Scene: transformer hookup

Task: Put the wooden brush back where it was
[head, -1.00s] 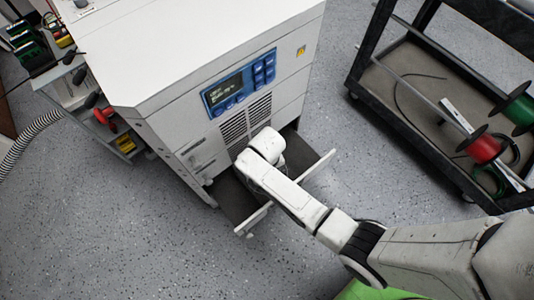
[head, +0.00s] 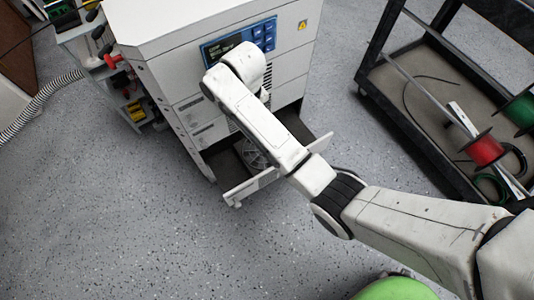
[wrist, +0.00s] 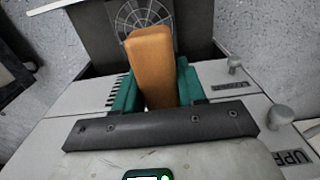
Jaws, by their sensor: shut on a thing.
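My gripper (wrist: 156,86) is shut on the wooden brush (wrist: 152,62), an orange-brown block between its teal fingers in the wrist view. The brush covers part of what lies beyond it. In the head view my arm hides the gripper and brush. An open drawer (head: 236,191) sticks out low on the front of the white cabinet (head: 166,63). The drawer's dark inside shows beyond the brush in the wrist view (wrist: 96,32), with a round grille (wrist: 142,14) in it. The gripper is above the drawer; the height gap is unclear.
A black-framed cart (head: 388,97) with a red spool (head: 486,151) and a green spool (head: 521,111) stands at the right. A bench with tools and a grey hose (head: 42,102) are at the upper left. The speckled floor (head: 130,220) in front is clear.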

